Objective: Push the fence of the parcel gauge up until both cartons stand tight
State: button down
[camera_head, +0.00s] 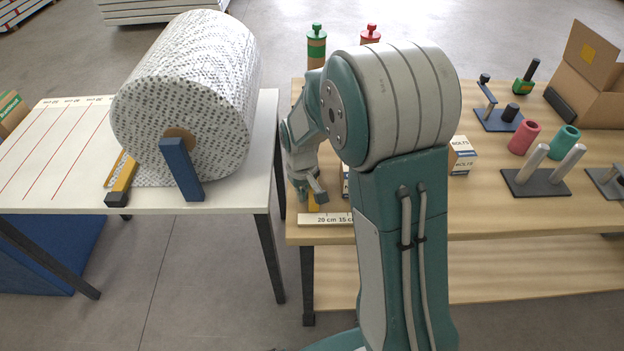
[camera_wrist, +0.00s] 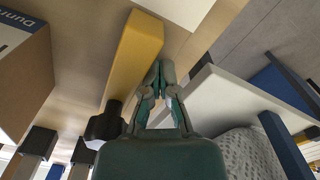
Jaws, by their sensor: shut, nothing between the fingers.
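The parcel gauge (camera_head: 322,219) lies at the bench's front left corner, its scale strip partly behind my arm. The yellow fence (camera_head: 314,202) shows near its left end and as a long bar in the wrist view (camera_wrist: 134,55). My gripper (camera_head: 318,195) is shut and empty. In the wrist view my fingertips (camera_wrist: 160,75) are close to the right side of the fence; contact is unclear. A brown carton with a printed label (camera_wrist: 27,80) stands left of the fence, with a gap between.
A white side table (camera_head: 60,195) with a large wrap roll (camera_head: 185,85) stands left, across a narrow gap. Red and teal cylinders (camera_head: 524,137), a two-post stand (camera_head: 535,180) and an open box (camera_head: 595,60) are at right. Two bottles (camera_head: 316,48) stand behind my arm.

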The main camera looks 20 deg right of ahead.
aim_at(338, 200)
jog(key=shift+s+d, duration=0.5)
jog(key=shift+d, duration=1.05)
jog(key=shift+s+d, duration=0.5)
jog(key=shift+d, duration=1.1)
jog(key=shift+s+d, duration=0.5)
jog(key=shift+d, duration=1.05)
jog(key=shift+a, duration=0.15)
jog(key=shift+w+a, duration=0.15)
jog(key=shift+a, duration=0.2)
jog(key=shift+r, duration=3.3)
jog(key=shift+a+r, duration=0.1)
jog(key=shift+r, duration=0.15)
